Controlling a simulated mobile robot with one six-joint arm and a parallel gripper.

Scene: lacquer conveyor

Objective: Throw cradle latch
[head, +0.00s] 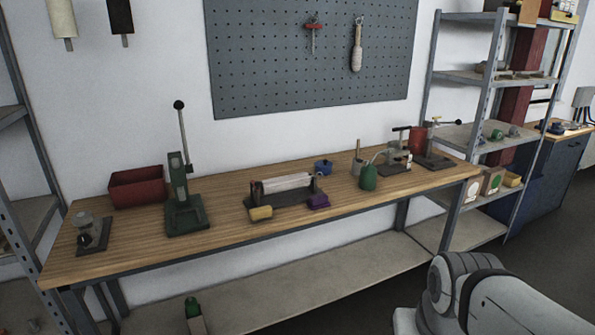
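On the wooden workbench (240,217), near its middle, a low dark cradle (253,194) holds a pale, long bar or roll (287,182) lying lengthwise. A small yellow block (261,213) and a purple block (318,201) sit at its front edge. I cannot make out a latch, or its position, at this size. My gripper is out of view. Only a white and grey part of my own arm (510,305) shows at the bottom right, well apart from the bench.
Left of the cradle stands a green lever press (185,215) with a tall upright handle, near a red bin (139,187). Right are a blue pot (323,167), a green bottle (368,177) and other devices. A pegboard (290,60) hangs behind. Floor in front is partly clear.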

